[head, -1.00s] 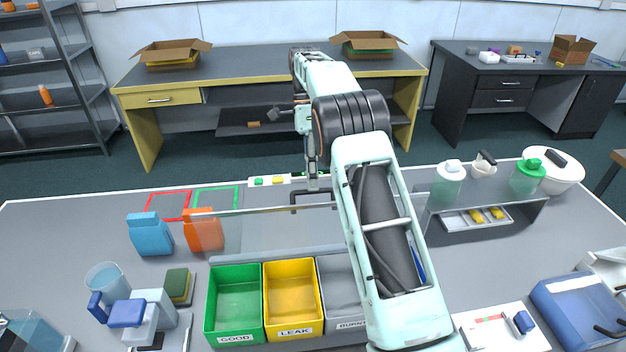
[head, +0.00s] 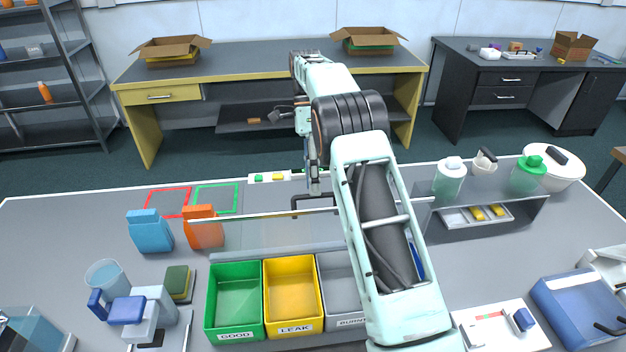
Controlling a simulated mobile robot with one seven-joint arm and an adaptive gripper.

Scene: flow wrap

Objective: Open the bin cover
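The bin cover (head: 262,234) is a clear panel with a pale edge, behind the sorting bins. It looks raised and tilted back, leaving the green GOOD bin (head: 236,302), yellow LEAK bin (head: 291,295) and grey BURNT bin (head: 339,288) uncovered from above. A dark handle (head: 297,203) shows at the cover's far edge. My gripper (head: 314,188) points down beside this handle. The fingertips are small and partly merge with the handle, so I cannot tell whether they touch or grip it. My arm hides the right part of the cover and bins.
A blue pouch (head: 150,232) and an orange pouch (head: 203,228) stand left of the cover. A raised shelf (head: 485,213) with bottles is at the right. A blue-and-white device (head: 140,315) stands at front left.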

